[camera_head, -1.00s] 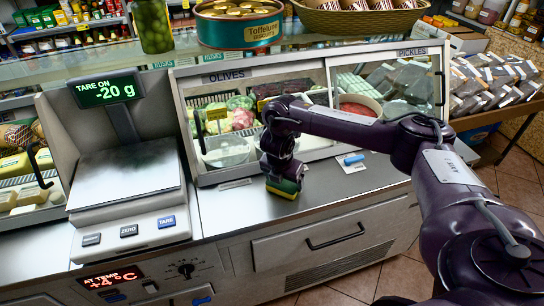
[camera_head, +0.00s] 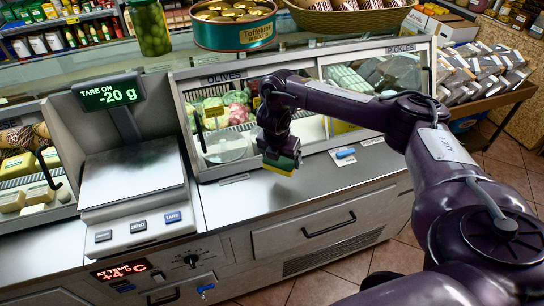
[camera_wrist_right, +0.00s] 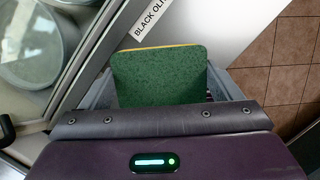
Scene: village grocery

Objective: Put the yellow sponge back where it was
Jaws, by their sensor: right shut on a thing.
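The sponge (camera_head: 281,163) has a green scouring face and a yellow side. My right gripper (camera_head: 280,153) is shut on it. In the head view the sponge hangs over the steel counter (camera_head: 265,195), in front of the olives case, and seems slightly above the surface. In the right wrist view the sponge's green face (camera_wrist_right: 160,76) fills the space between the jaws, with a thin yellow edge along its far side. My left gripper is not in view.
The weighing scale (camera_head: 132,180) stands left of the sponge. The glass olives case (camera_head: 225,120) is close behind, with a label strip (camera_wrist_right: 150,18) on the counter. A blue-handled item (camera_head: 345,153) lies to the right. The front counter between scale and arm is clear.

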